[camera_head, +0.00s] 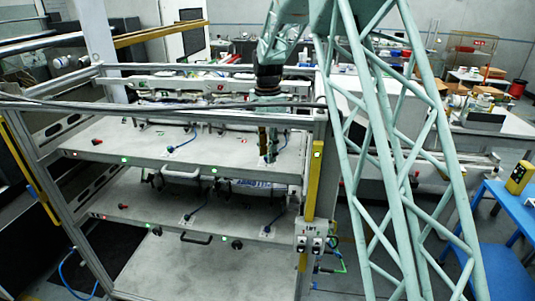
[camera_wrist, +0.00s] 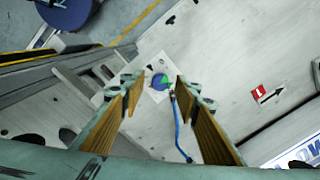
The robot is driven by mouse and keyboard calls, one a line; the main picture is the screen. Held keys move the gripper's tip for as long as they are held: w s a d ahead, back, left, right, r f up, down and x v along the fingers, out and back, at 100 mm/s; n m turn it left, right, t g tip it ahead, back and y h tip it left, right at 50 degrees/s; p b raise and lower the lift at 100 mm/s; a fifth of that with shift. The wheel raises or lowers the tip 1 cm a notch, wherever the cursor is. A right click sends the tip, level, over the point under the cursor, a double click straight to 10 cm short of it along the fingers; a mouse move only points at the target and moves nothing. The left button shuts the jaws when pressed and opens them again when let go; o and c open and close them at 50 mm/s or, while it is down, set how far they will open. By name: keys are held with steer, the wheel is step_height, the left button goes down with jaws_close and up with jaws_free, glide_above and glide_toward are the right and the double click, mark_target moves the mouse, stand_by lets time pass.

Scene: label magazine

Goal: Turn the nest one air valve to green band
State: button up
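The air valve (camera_wrist: 158,82) is a small round blue knob with a green wedge, on a pale square plate in the wrist view. A blue hose (camera_wrist: 180,135) runs from beside it. My gripper (camera_wrist: 156,92) is open, its two tan-padded fingers on either side of the valve in the picture. The fingers appear short of the knob, with no contact visible. In the head view my gripper (camera_head: 267,148) points down over the right end of the upper shelf (camera_head: 110,137). The valve under it is not clearly visible there. A red label with a 1 (camera_wrist: 258,89) and black arrow lies right of the valve.
A frame post with a yellow strip (camera_head: 314,180) stands close right of my gripper. A lower shelf (camera_head: 140,198) carries other blue hoses. Another blue-hosed fitting (camera_head: 177,147) sits left on the upper shelf. The shelf surface between is mostly clear.

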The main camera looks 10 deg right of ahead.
steer(key=shift+f, duration=0.2)
steer(key=shift+c, duration=0.2)
steer(key=c, duration=0.8)
